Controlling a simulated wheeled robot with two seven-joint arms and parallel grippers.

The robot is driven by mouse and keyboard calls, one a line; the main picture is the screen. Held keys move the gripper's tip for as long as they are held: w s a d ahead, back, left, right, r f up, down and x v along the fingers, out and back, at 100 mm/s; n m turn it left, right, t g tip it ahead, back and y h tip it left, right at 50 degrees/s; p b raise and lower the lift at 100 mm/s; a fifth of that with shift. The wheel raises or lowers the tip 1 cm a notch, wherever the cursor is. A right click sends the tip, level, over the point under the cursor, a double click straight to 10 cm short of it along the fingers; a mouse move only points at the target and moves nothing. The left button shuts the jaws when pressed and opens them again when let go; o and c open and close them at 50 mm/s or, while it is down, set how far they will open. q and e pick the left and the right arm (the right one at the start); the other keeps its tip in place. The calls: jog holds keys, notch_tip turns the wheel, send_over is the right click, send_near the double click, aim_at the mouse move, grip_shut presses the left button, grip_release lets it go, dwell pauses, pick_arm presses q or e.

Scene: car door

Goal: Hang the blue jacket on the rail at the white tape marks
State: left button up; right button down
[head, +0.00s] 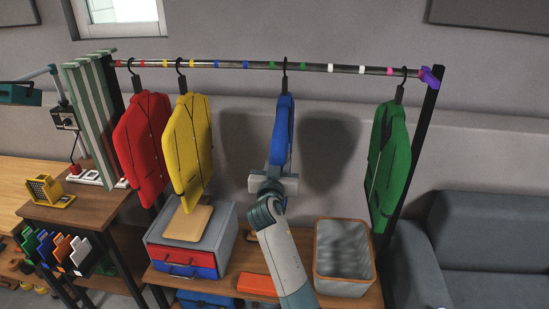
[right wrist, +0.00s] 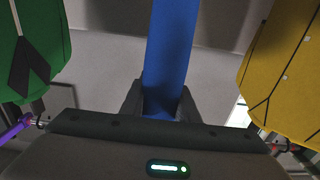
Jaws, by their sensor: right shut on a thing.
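The blue jacket (head: 283,130) is upright on a black hanger and seen nearly edge-on in the head view. Its hook is at the rail (head: 245,65), between two green tape marks; I cannot tell whether it bears on the rail. The white tape marks (head: 331,68) (head: 362,69) are to the right of the hook. My right gripper (head: 272,183) is shut on the jacket's lower end. The right wrist view shows the blue jacket (right wrist: 168,55) between the fingers (right wrist: 160,105). My left gripper is not in view.
Red (head: 144,145) and yellow (head: 188,145) jackets hang left on the rail, a green jacket (head: 389,155) at the right end. The rail between blue and green jackets is free. Below stand a grey drawer box (head: 215,232) and an open bin (head: 343,280). A grey sofa (head: 490,245) is right.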

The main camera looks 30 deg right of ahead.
jog(key=s+d+p, duration=0.5)
jog(key=s+d, duration=0.5)
jog(key=d, duration=0.4)
jog(key=shift+d+r, duration=0.15)
jog(key=shift+d, duration=0.2)
dwell(2.1)
jog(key=shift+f, duration=0.3)
dwell(0.4)
jog(key=c, duration=1.3)
grip_release()
jog(key=shift+b+v, duration=2.85)
jog(key=shift+v, duration=5.85)
